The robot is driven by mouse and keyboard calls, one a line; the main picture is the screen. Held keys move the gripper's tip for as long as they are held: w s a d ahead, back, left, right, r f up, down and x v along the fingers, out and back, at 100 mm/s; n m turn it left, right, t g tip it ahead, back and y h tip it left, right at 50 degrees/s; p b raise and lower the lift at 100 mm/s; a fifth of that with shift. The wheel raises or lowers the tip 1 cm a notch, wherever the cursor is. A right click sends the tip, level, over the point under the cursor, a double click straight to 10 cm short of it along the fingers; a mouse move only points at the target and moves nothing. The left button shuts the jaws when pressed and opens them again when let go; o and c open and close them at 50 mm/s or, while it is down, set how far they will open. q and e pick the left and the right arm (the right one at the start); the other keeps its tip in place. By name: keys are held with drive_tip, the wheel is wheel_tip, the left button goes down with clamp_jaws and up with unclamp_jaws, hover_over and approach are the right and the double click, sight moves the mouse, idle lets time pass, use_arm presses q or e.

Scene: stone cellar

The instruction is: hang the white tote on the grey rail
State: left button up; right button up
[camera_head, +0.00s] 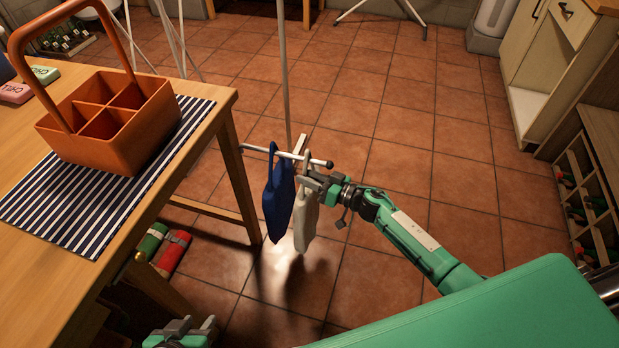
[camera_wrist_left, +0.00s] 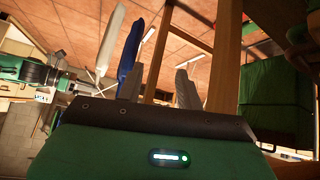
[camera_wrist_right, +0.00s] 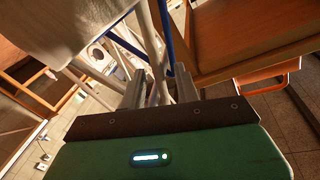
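The grey rail (camera_head: 257,149) is a short horizontal bar with a dark round knob at its right end. A dark blue tote (camera_head: 277,205) hangs from it by its strap. The white tote (camera_head: 305,217) hangs upright just right of the blue one, its strap loop at the rail; I cannot tell if the rail bears it. My right gripper (camera_head: 311,183) is at the white tote's strap, just below the rail. Its fingers (camera_wrist_right: 160,88) stand apart in the right wrist view, with pale strap or rail parts between or behind them. My left gripper (camera_head: 190,328) is low by the table, open and empty.
A wooden table (camera_head: 215,100) on the left bears a striped mat (camera_head: 60,215) and an orange caddy (camera_head: 150,115). Red and green rolls (camera_head: 172,252) lie below it. A cabinet (camera_head: 545,60) and bottle rack (camera_head: 590,205) stand right.

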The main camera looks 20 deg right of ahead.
drive_tip(key=shift+s+d+f, duration=0.1)
